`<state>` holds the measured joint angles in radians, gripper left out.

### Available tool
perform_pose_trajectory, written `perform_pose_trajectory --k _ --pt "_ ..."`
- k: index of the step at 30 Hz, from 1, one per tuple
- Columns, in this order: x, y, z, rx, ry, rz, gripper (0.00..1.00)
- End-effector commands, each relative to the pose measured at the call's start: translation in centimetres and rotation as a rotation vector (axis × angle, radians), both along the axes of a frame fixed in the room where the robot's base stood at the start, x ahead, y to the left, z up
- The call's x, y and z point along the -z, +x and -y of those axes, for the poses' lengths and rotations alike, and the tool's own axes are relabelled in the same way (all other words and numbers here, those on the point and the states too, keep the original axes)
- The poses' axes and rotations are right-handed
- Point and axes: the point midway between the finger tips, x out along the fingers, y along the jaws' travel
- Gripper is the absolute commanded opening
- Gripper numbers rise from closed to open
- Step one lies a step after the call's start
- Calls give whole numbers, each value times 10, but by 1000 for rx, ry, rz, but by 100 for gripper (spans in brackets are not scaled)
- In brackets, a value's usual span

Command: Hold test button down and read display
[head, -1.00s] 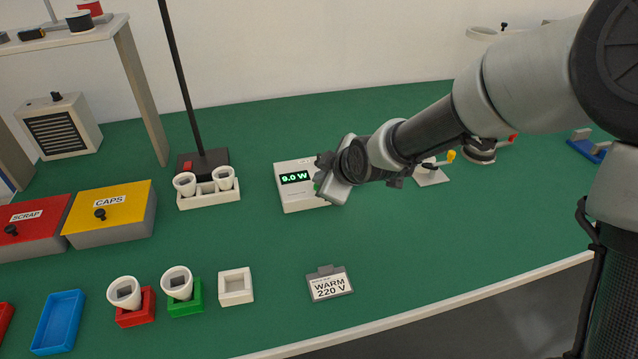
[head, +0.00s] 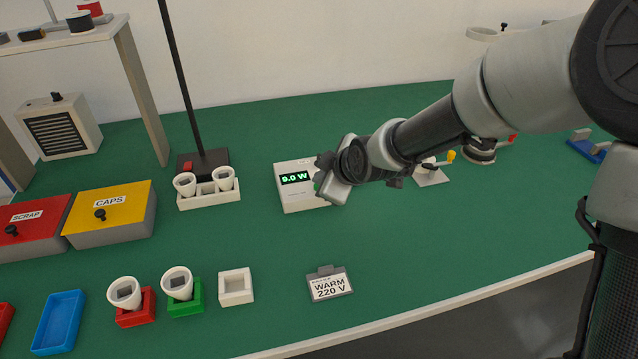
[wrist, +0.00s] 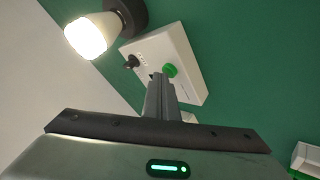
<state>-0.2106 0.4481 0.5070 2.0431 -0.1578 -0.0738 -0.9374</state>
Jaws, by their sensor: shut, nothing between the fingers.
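The white meter box (head: 296,206) stands on the green bench, its display (head: 295,178) lit green and reading 9.0 W. My gripper (head: 322,177) is at the right side of this box and covers part of it. In the wrist view my gripper (wrist: 158,78) is shut and empty, its tips at a green round button (wrist: 170,70) on a white box (wrist: 185,48). I cannot tell whether the tips press or touch the button. A black knob (wrist: 131,62) sits on the same box. A glowing bulb (wrist: 88,36) in a dark socket (wrist: 128,14) is beside it.
A holder (head: 208,201) with two white bulbs stands left of the meter. A card (head: 329,287) reading WARM 220 V lies in front. Red and green trays, an empty white holder (head: 236,287), and SCRAP (head: 30,222) and CAPS (head: 118,204) bins are left. Bench around the card is clear.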

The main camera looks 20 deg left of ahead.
Motion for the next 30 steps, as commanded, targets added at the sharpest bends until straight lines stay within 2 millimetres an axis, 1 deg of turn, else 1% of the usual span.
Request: perform_pose_trajectory --k 8,20,23,30 --pt "-16 0 0 0 0 0 0" --pt "-18 0 0 0 0 0 0" --pt "-24 0 0 1 0 1 0" --pt "-49 0 0 0 0 1 0"
